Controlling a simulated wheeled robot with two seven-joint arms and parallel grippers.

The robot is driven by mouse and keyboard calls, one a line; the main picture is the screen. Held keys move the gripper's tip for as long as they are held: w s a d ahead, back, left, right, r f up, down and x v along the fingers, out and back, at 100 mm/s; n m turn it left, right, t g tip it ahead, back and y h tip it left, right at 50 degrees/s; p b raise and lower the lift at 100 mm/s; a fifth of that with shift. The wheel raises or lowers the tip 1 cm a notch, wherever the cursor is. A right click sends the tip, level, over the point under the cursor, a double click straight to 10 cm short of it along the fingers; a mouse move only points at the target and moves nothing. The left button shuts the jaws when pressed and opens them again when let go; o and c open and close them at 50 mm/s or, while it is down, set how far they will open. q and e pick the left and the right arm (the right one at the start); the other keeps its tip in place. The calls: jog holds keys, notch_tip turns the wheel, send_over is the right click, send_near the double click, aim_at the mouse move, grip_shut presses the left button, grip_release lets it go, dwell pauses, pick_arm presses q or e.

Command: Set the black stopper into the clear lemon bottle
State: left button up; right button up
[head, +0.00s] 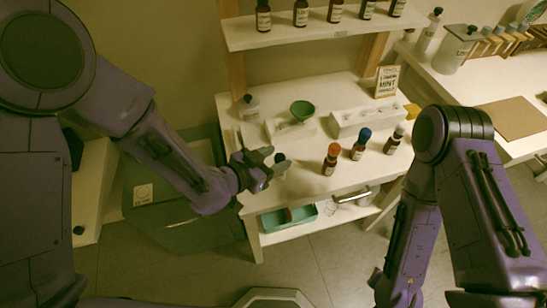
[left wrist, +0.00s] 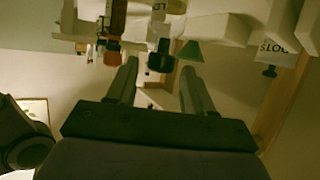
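My left gripper (head: 268,163) is at the front left of the white table, with its fingers apart and empty. Just beyond its fingertips is the black stopper (head: 280,157), at the top of a small clear bottle that the gripper partly hides. In the left wrist view the scene is upside down. There the black stopper (left wrist: 160,62) shows between and beyond the two open fingers (left wrist: 158,85), on the neck of a bottle with a pale label (left wrist: 157,33). I cannot read the label or tell how deep the stopper sits. My right gripper is out of view.
Orange-capped (head: 331,160), blue-capped (head: 361,145) and black-capped (head: 393,140) brown bottles stand to the right. A green funnel (head: 302,110) and a stoppered bottle (head: 248,108) are behind. A shelf (head: 320,30) with brown bottles rises above. A teal tray (head: 288,218) lies below.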

pick_arm(q)
jog(key=shift+s+a, duration=0.1)
jog(key=shift+s+a+r, duration=0.2)
jog(key=shift+s+a, duration=0.05)
jog(key=shift+a, duration=0.05)
jog(key=p+v, duration=0.7)
jog(key=v, duration=0.2)
jog(key=shift+s+a, duration=0.15)
jog(key=shift+s, duration=0.1)
